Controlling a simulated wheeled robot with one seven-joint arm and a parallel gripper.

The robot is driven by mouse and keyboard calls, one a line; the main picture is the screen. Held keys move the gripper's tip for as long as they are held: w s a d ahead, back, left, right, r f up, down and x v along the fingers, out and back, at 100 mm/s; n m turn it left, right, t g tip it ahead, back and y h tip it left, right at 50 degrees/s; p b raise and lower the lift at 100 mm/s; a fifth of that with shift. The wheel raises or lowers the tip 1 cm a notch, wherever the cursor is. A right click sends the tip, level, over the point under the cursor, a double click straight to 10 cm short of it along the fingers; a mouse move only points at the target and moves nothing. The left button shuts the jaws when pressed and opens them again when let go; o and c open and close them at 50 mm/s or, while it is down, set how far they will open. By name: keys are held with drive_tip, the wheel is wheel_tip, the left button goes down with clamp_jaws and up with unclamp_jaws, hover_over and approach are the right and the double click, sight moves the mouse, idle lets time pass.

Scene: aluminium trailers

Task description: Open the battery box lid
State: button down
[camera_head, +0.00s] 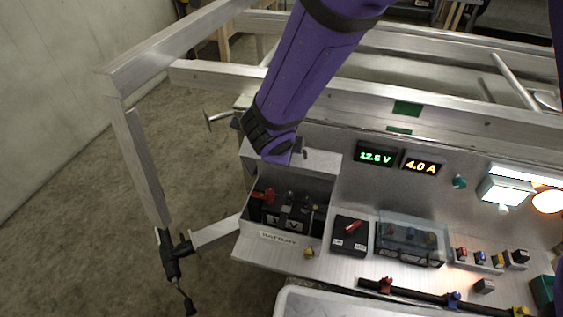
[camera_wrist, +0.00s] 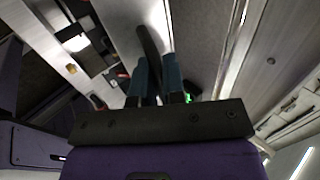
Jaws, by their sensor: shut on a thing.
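The battery box (camera_head: 283,239) stands at the left end of the aluminium panel, with a "BATTERY" label on its front. Its top is open, and a dark battery (camera_head: 290,213) with a red terminal cap shows inside. The pale lid (camera_head: 318,162) is raised at the back of the box. My gripper (camera_wrist: 153,75) is shut on a dark bar (camera_wrist: 148,42) that seems to belong to the lid. In the head view my purple arm hides the fingers and part of the lid.
Right of the box are a switch with a red handle (camera_head: 351,233) and a clear-covered fuse box (camera_head: 408,240). Lit displays (camera_head: 375,153) are on the upright panel behind. Frame rails (camera_head: 390,100) run behind the arm. A frame post (camera_head: 146,165) stands at the left.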

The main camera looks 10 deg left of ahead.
drive_tip(key=shift+w+d+r, duration=0.1)
drive_tip(key=shift+w+r, duration=0.2)
drive_tip(key=shift+w, duration=0.5)
drive_tip(key=shift+w+r, duration=0.3)
drive_tip(key=shift+w, duration=0.45)
drive_tip(key=c, duration=1.2)
unclamp_jaws()
drive_tip(key=shift+c, duration=0.2)
drive_tip(key=v, duration=1)
drive_tip(key=shift+s+r, duration=0.25)
drive_tip(key=shift+r, duration=0.05)
